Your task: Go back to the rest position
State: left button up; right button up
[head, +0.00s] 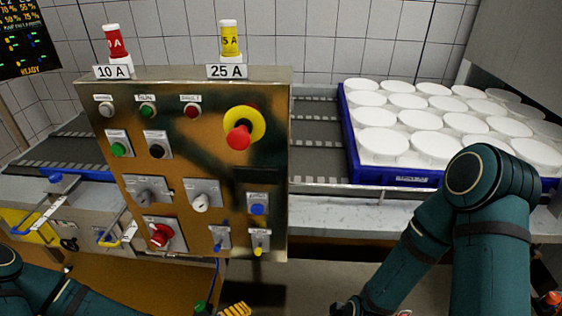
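My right arm (490,220) comes in at the lower right, bent at the elbow, with its forearm pointing down and left towards the bottom edge. No fingers of my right gripper can be made out. Part of my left arm (60,296) shows in the bottom left corner. My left gripper is outside the picture. I see nothing held by either arm.
A control panel (180,88) with knobs and a red emergency button (238,137) stands in front. Behind it runs a conveyor (318,132). A blue tray (398,178) of several white moulds (381,143) sits at the right, behind my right arm. Red (114,42) and yellow (230,40) fuses top the panel.

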pick_arm(q)
jog(key=shift+s+d+f+m+g+y, duration=0.15)
jog(key=shift+s+m+g+y, duration=0.25)
jog(key=shift+m+g+y, duration=0.65)
jog(key=shift+s+d+f+m+g+y, duration=0.15)
jog(key=shift+s+m+g+y, duration=0.25)
jog(key=shift+m, duration=1.2)
jog(key=shift+s+d+f+m+g+y, duration=0.1)
jog(key=shift+s+f+m+g+y, duration=0.2)
jog(key=shift+m+g+y, duration=0.75)
jog(key=shift+r+m+t+h, duration=0.1)
jog(key=shift+m+t+h, duration=0.2)
jog(key=shift+t, duration=0.1)
